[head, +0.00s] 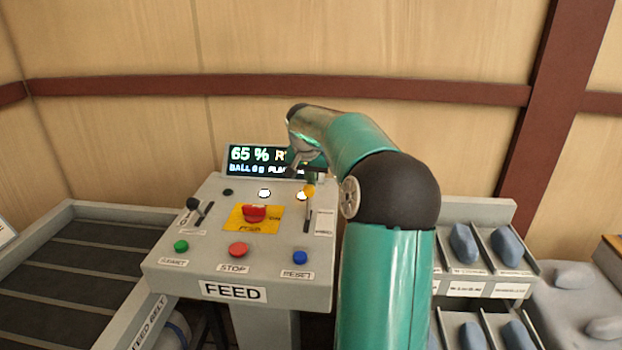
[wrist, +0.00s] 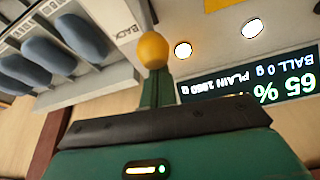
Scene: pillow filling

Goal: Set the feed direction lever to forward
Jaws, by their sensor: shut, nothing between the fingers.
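A lever with a yellow ball knob (head: 309,190) stands on the right side of the grey FEED console (head: 165,262). The knob shows at the far end of its slot. In the wrist view the yellow knob (wrist: 152,50) lies just beyond my fingertips, beside a plate reading BACK (wrist: 122,20). My gripper (head: 297,164) is above the far right part of the console, close to the knob. Its narrow fingers (wrist: 158,78) are together and hold nothing. I cannot tell whether they touch the knob.
A black-knobbed lever (head: 193,204) stands at the console's left. A red emergency button (head: 254,213) sits mid-panel, with green, red and blue buttons in front. A display (head: 265,160) reading 65 % stands behind. Bins with blue pillows (head: 463,245) lie right; a belt (head: 85,260) lies left.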

